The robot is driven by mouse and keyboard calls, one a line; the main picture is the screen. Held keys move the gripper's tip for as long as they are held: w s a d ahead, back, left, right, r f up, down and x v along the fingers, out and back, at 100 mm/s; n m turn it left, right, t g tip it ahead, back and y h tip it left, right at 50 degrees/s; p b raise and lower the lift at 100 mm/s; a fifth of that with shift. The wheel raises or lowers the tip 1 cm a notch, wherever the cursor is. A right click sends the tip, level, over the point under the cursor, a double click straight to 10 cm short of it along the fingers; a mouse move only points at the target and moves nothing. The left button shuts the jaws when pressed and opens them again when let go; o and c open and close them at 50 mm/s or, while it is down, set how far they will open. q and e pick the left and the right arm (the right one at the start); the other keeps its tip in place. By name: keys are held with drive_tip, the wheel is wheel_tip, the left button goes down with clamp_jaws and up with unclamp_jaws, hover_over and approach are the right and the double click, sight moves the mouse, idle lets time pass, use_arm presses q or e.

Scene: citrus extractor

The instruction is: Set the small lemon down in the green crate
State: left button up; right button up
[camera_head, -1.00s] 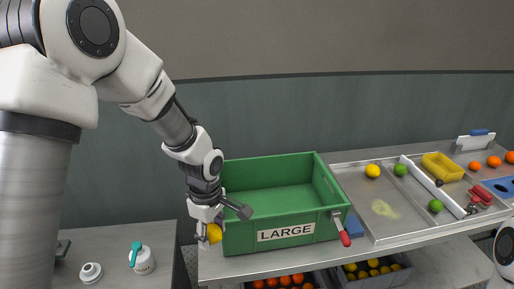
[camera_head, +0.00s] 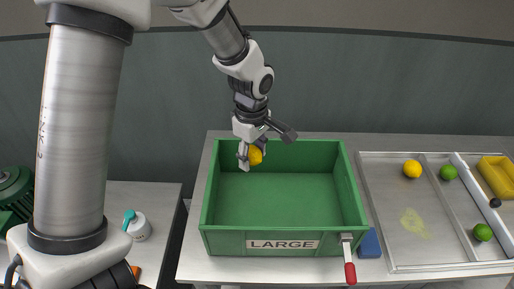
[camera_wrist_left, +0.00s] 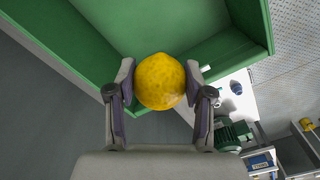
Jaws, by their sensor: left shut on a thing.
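My left gripper (camera_head: 251,157) is shut on a small yellow lemon (camera_head: 256,154). In the left wrist view the lemon (camera_wrist_left: 160,82) sits between the two finger pads of the gripper (camera_wrist_left: 160,88). The green crate (camera_head: 285,205) stands upright on the counter, with a "LARGE" label on its front and a bare floor inside. In the head view the lemon appears in front of the crate's back wall, toward its left end. In the left wrist view the crate's green walls (camera_wrist_left: 195,20) lie beyond the lemon. My right gripper is out of view.
A red-handled tool (camera_head: 349,272) hangs at the crate's front right corner, beside a blue block (camera_head: 369,243). A metal tray (camera_head: 405,225) to the right holds another yellow fruit (camera_head: 412,169) and green limes (camera_head: 482,232). A white bottle (camera_head: 139,230) stands at left.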

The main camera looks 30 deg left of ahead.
use_arm(q)
drive_tip(key=shift+s+r, duration=0.25)
drive_tip(key=shift+s, duration=0.2)
drive_tip(key=f+b, duration=0.4)
drive_tip(key=f, duration=0.2)
drive_tip(key=w+f+b, duration=0.1)
drive_tip(key=f+b, duration=0.3)
drive_tip(key=f, duration=0.2)
drive_tip(key=f+b, duration=0.4)
drive_tip(key=f, duration=0.2)
drive_tip(key=shift+w+f, duration=0.15)
drive_tip(key=shift+f, duration=0.15)
drive_tip(key=shift+w+f+b, duration=0.1)
drive_tip(key=shift+f+b, duration=0.2)
drive_tip(key=shift+f, duration=0.15)
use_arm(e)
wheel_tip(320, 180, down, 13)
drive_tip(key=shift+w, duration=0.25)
use_arm(q)
drive_tip(key=shift+r, duration=0.1)
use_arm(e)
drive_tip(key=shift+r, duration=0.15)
use_arm(q)
drive_tip(key=shift+f, duration=0.2)
